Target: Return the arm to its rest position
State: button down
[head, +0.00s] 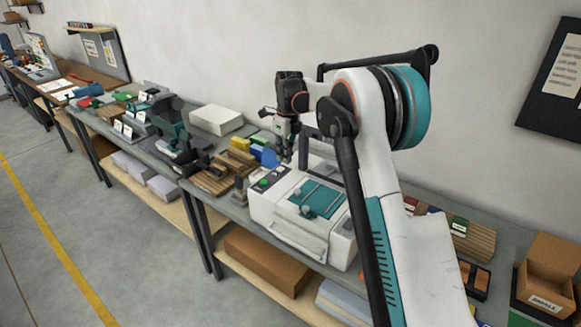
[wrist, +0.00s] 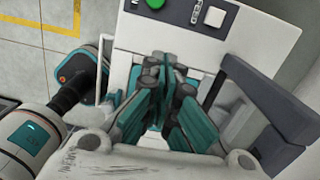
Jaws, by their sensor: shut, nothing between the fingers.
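My arm (head: 375,200) is mine, white and teal, and it rises at the right of the head view, bent over the bench. My gripper (head: 284,152) hangs fingers down above the control panel end of a white machine with a teal top panel (head: 318,199). In the wrist view my gripper (wrist: 172,72) has its teal and grey fingers drawn together with nothing between them. The white machine's surface (wrist: 245,55) lies below it, with a green button (wrist: 153,3) at the top edge. Part of the machine is hidden behind my arm.
The grey bench (head: 234,209) runs along the wall. Left of the machine are yellow blocks (head: 239,143), a white box (head: 216,119) and dark fixtures (head: 178,135). At right are wooden racks (head: 473,240) and an open cardboard box (head: 551,272). The floor at left is clear.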

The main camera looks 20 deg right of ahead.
jog(key=s+a+r+n+t+b, duration=0.2)
jog(key=s+r+n+b, duration=0.1)
jog(key=s+r+n, duration=0.6)
jog(key=s+r+n+t+b, duration=0.25)
jog(key=s+n, duration=0.25)
jog(key=s, duration=0.6)
jog(key=s+f+n+b, duration=0.2)
jog(key=s+f+n, duration=0.2)
jog(key=s, duration=0.4)
jog(key=s+f+n+t+b, duration=0.1)
jog(key=s+f+n+b, duration=0.1)
jog(key=s+f+n, duration=0.3)
jog(key=s+f+n+t+b, duration=0.1)
jog(key=s+f+n, duration=0.3)
jog(key=s, duration=0.7)
jog(key=shift+s+d+f+n+h+b, duration=0.15)
jog(key=shift+s+n+h+b, duration=0.15)
jog(key=shift+n+h+b, duration=0.15)
jog(key=shift+t, duration=0.25)
